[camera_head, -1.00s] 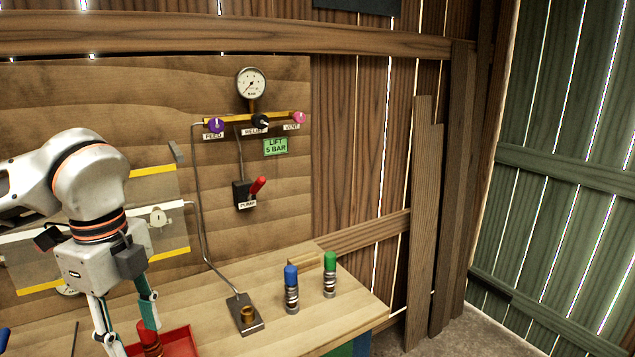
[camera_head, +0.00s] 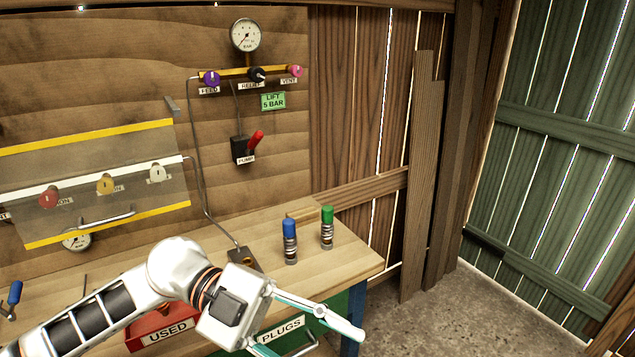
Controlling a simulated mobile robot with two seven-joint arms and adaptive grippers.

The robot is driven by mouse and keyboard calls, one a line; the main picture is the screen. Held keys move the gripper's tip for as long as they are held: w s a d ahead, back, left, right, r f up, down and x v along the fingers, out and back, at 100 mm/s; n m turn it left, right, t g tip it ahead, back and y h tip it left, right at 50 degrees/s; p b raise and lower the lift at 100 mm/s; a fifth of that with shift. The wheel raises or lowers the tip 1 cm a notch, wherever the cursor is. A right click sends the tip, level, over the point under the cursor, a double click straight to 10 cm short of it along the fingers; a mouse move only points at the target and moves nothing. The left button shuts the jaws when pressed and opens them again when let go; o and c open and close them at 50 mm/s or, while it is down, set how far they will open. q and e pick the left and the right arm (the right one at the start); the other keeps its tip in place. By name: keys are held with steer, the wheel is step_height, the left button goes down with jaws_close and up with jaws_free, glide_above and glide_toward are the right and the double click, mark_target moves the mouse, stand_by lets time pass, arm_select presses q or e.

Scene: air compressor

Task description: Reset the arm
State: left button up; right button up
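My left gripper (camera_head: 315,342) reaches across the front of the bench from the lower left, its two fingers spread and pointing right. No object shows between them. One finger lies above the green "PLUGS" bin (camera_head: 283,326); the other is partly cut off by the bottom edge. A red "USED" bin (camera_head: 140,340) is partly hidden behind my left arm. A metal plate (camera_head: 238,254) ends the pipe on the bench and is partly hidden by my gripper. A blue-topped cylinder (camera_head: 290,240) and a green-topped cylinder (camera_head: 327,228) stand upright. My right gripper is out of view.
On the wall are a gauge (camera_head: 245,35), feed, relief and vent knobs, and a red-handled pump lever (camera_head: 255,138). A clear panel (camera_head: 90,185) with several valves is at left. A blue-handled tool (camera_head: 14,294) lies far left. Floor at right is clear.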

arm_select(q)
steer(key=w+r+n+t+h, duration=0.3)
steer(key=w+n+t+h, duration=0.4)
steer(key=w+t+h, duration=0.15)
steer(key=w+a+f+n+t+y, duration=0.4)
steer(key=f+n+t+y, duration=0.1)
steer(key=f+n+t, duration=0.25)
steer(key=w+a+f+n+t+y, duration=0.4)
steer(key=f+n+t+y, duration=0.15)
steer(key=n+t, duration=0.2)
steer(key=s+a+f+n+g+y, duration=0.1)
steer(key=s+a+f+n+y, duration=0.2)
steer(key=f, duration=0.5)
steer(key=a+f+n+y, duration=0.1)
steer(key=a+f+y, duration=0.2)
steer(key=a+f, duration=0.35)
steer(key=s+a+f+g+y, duration=0.2)
steer(key=s+f, duration=0.4)
steer(key=f, duration=0.2)
steer(key=s+a+f+n+g+y, duration=0.1)
steer(key=s+a+f+g, duration=0.1)
steer(key=s+f, duration=0.4)
step_height(320, 180, down, 2)
steer(key=shift+a+f+g+y, duration=0.2)
steer(key=shift+f+g+y, duration=0.05)
steer(key=shift+g+y, duration=0.2)
